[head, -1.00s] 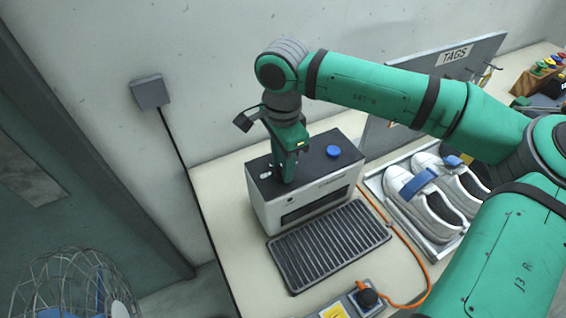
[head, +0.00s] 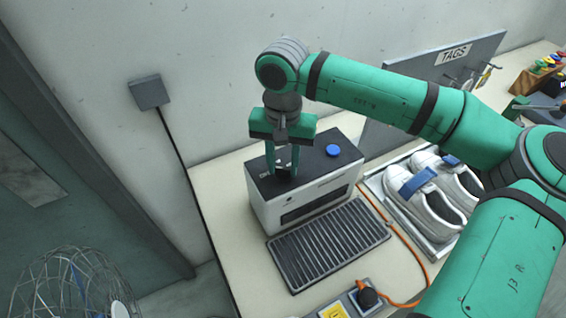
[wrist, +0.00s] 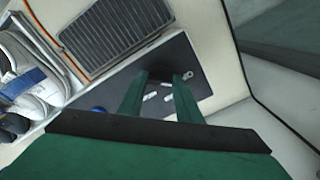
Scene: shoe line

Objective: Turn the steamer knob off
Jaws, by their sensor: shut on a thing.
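The steamer (head: 305,200) is a white box with a dark top, standing on the bench against the wall. My gripper (head: 283,171) points straight down at the left part of its top. In the wrist view my gripper (wrist: 160,78) has its two green fingers on either side of a dark knob (wrist: 160,73) and is shut on it. The fingers hide part of the knob, and I cannot read its pointer. White marks (wrist: 187,76) lie on the top beside the knob. A blue button (head: 333,151) sits on the right of the steamer's top.
A dark ribbed grate (head: 330,245) lies in front of the steamer. White shoes with blue straps (head: 425,195) stand in a tray to the right. A wire cage (head: 70,290) is at lower left.

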